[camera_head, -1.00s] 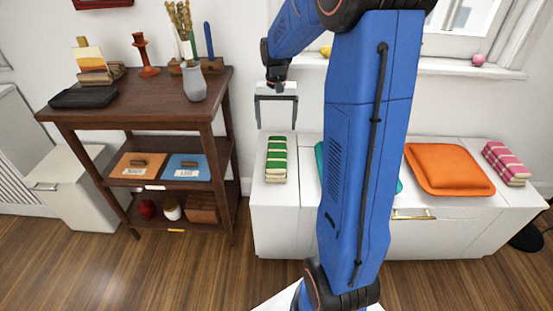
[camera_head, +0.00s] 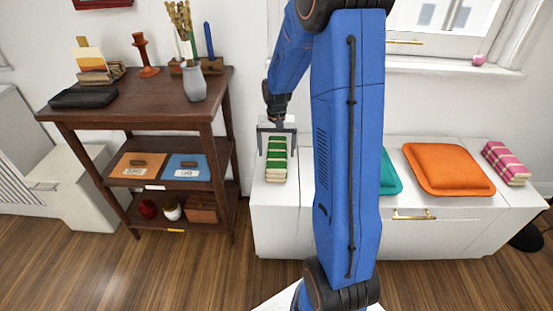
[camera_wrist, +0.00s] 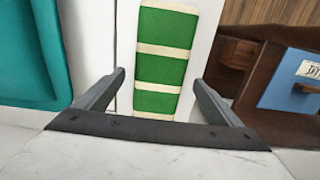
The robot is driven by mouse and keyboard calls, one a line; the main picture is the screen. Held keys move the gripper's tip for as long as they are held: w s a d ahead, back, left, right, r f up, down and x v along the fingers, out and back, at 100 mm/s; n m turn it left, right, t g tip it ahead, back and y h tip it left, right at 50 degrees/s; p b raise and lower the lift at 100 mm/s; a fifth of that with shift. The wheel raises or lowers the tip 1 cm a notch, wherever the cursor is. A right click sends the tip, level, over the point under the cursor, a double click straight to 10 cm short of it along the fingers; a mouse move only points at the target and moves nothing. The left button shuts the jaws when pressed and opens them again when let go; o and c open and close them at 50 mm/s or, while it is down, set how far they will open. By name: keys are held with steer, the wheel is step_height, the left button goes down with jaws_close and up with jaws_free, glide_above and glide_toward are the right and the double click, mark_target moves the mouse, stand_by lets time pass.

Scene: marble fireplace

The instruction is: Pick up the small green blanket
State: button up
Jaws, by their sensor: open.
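The small green blanket (camera_head: 276,160), folded with cream stripes, lies on the left end of the white bench (camera_head: 283,222). My gripper (camera_head: 276,142) is open and empty, just above the blanket's far end, with one finger towards each side of it. In the wrist view the blanket (camera_wrist: 162,60) lies between the two open fingers (camera_wrist: 158,92) and beyond their tips. The blanket's near end in that view is hidden behind the gripper's body. I cannot tell whether the fingers touch it.
A teal cushion (camera_head: 389,177), partly hidden by my arm, an orange cushion (camera_head: 447,168) and a pink striped blanket (camera_head: 506,162) lie farther right on the bench. A dark wooden shelf unit (camera_head: 140,115) with a grey vase (camera_head: 194,84) stands left. The window wall is behind.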

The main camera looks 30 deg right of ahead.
steer(key=shift+f, duration=0.7)
steer(key=shift+c, duration=0.5)
steer(key=c, duration=1.2)
steer(key=shift+o, duration=0.2)
